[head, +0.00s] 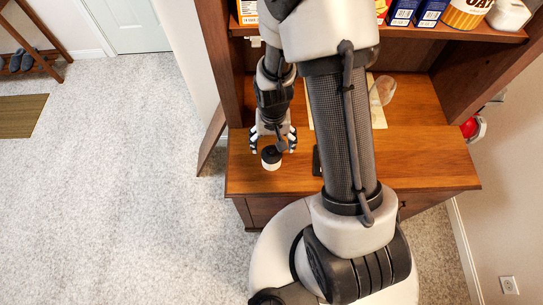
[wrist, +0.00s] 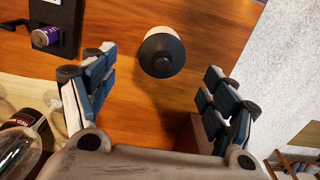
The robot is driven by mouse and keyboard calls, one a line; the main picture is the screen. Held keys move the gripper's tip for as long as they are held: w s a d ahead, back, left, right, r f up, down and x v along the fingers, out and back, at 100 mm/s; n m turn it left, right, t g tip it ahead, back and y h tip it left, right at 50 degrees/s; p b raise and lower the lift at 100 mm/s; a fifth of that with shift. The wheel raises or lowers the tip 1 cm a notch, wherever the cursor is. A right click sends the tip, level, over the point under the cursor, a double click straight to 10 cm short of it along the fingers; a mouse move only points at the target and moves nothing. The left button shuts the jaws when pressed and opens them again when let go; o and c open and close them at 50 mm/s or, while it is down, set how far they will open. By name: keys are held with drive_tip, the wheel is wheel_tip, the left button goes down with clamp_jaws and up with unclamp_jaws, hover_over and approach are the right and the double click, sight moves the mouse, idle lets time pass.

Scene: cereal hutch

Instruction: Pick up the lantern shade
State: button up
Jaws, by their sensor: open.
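A small white, rounded thing with a black end (head: 271,158) is on the wooden desk top near its front left; I take it for the lantern shade, but cannot be sure. In the wrist view it shows at the top middle (wrist: 161,53), its black end towards the camera. My gripper (head: 272,146) is over the desk beside it, fingers spread and empty. In the wrist view it lies between and just beyond the two fingers, with clear gaps on both sides. A clear glass thing (head: 383,89) is farther back right, partly shown in the wrist view (wrist: 20,150).
The wooden desk (head: 430,150) has a pale board (head: 311,108) at the back. A dark plate with a purple cylinder (wrist: 45,38) lies right of my gripper in the head view. The hutch shelf (head: 420,33) above holds boxes and a canister. The desk's front edge is close.

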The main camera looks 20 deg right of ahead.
sight(271, 150)
drive_tip(key=f, duration=0.1)
drive_tip(key=f+b, duration=0.1)
drive_tip(key=f, duration=0.1)
drive_tip(key=f+b, duration=0.1)
drive_tip(key=f, duration=0.1)
drive_tip(key=shift+w+a+f, duration=0.15)
drive_tip(key=shift+w, duration=0.1)
drive_tip(key=c, duration=1.2)
drive_tip(key=shift+o, duration=0.2)
